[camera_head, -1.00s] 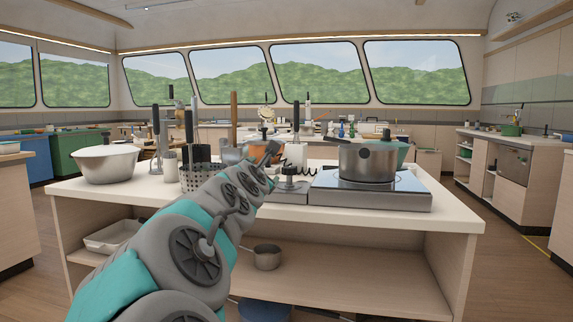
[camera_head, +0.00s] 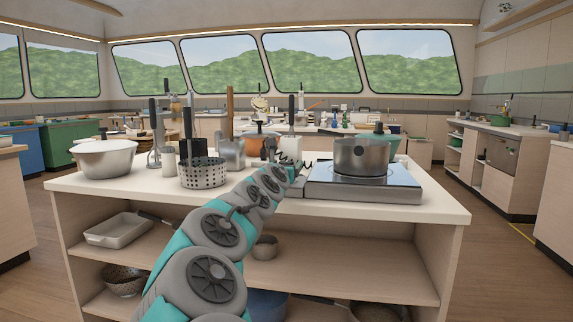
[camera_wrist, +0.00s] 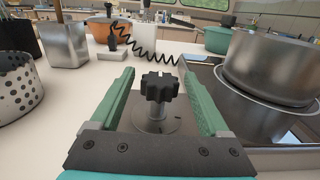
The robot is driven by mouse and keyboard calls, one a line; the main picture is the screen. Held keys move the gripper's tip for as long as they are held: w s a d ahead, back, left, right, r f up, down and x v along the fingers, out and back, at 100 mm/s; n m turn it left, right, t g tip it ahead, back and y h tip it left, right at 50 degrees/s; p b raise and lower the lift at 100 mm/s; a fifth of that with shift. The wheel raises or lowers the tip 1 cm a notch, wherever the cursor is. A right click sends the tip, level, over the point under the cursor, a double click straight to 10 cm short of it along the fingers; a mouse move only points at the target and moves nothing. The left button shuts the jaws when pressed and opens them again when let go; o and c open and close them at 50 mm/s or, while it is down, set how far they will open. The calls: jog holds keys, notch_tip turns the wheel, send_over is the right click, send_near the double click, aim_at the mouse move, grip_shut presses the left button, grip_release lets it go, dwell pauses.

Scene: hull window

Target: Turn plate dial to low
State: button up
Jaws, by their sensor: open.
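The plate dial (camera_wrist: 158,88) is a black, lobed knob on a round metal base, seen in the wrist view. My gripper (camera_wrist: 157,72) is open, with one green finger on each side of the dial; gaps show between the fingers and the knob. I cannot read any marks for the dial's setting. The hot plate (camera_head: 364,195) is a flat steel unit with a dark glassy top. In the head view my gripper (camera_head: 294,176) is at its left end, and the dial is hidden behind my arm.
A steel pot (camera_head: 361,157) stands on the hot plate, close to the right finger's side. A perforated steel holder (camera_head: 204,173) and a white pot (camera_head: 104,160) stand to the left. A black coiled cord (camera_wrist: 152,52) lies beyond the dial. Counter space beside the hot plate is narrow.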

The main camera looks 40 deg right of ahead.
jog(key=shift+w+d, duration=0.25)
jog(key=shift+d, duration=0.05)
grip_shut()
dwell(0.6)
